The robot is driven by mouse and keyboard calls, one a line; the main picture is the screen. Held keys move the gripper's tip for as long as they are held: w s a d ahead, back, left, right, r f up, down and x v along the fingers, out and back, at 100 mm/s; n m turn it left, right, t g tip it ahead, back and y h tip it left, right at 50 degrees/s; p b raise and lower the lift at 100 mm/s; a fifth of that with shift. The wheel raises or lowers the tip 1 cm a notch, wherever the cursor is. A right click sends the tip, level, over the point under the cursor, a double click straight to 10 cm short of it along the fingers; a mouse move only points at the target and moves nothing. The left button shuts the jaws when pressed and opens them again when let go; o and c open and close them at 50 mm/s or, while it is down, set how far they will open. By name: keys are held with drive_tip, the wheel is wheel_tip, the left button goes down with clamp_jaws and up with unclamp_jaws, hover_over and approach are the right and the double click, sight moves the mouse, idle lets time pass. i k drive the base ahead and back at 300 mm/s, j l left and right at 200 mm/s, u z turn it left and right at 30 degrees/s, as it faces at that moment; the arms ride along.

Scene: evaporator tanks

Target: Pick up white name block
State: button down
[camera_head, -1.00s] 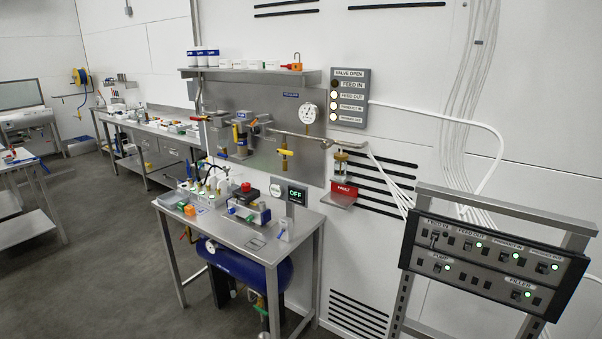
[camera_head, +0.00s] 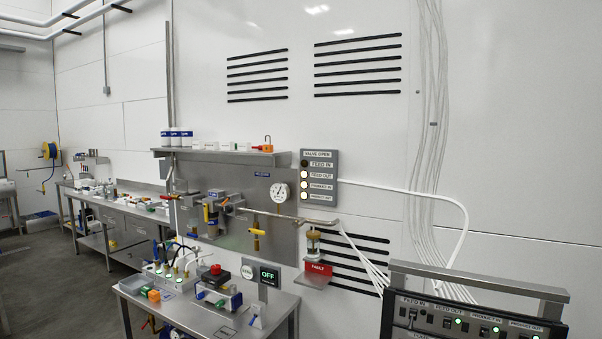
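Several small white blocks, among them one at the left (camera_head: 197,145) and one farther right (camera_head: 241,147), stand in a row on the grey wall shelf (camera_head: 205,156). They are too small to read any name on them, so I cannot tell which is the white name block. My gripper is not in view.
Blue-and-white canisters (camera_head: 175,138) and an orange padlock (camera_head: 267,142) share the shelf. Below are pipes, a gauge (camera_head: 280,193) and a cluttered steel table (camera_head: 205,322). A black switch panel (camera_head: 470,322) stands at the front right. Floor (camera_head: 75,295) is open at left.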

sight(209, 144)
drive_tip(key=i+j, duration=0.15)
drive_tip(key=i, duration=0.3)
drive_tip(key=i+j, duration=0.1)
drive_tip(key=i, duration=0.35)
drive_tip(key=i+j+z, duration=0.1)
drive_tip(key=i, duration=0.35)
drive_tip(key=i+j, duration=0.25)
drive_tip(key=i, duration=0.2)
drive_tip(key=k+j, duration=0.1)
drive_tip(key=j, duration=0.3)
drive_tip(key=k+j+z, duration=0.1)
drive_tip(key=j, duration=0.25)
drive_tip(key=k+j, duration=0.1)
drive_tip(key=j, duration=0.3)
drive_tip(key=k+j+z, duration=0.1)
drive_tip(key=j, duration=0.3)
drive_tip(key=i+j, duration=0.15)
drive_tip(key=j, duration=0.2)
drive_tip(key=i+j+z, duration=0.15)
drive_tip(key=i+j, duration=0.2)
drive_tip(key=j, duration=0.35)
drive_tip(key=i+j+z, duration=0.15)
drive_tip(key=j, duration=0.2)
drive_tip(key=i+j, duration=0.15)
drive_tip(key=i, duration=0.3)
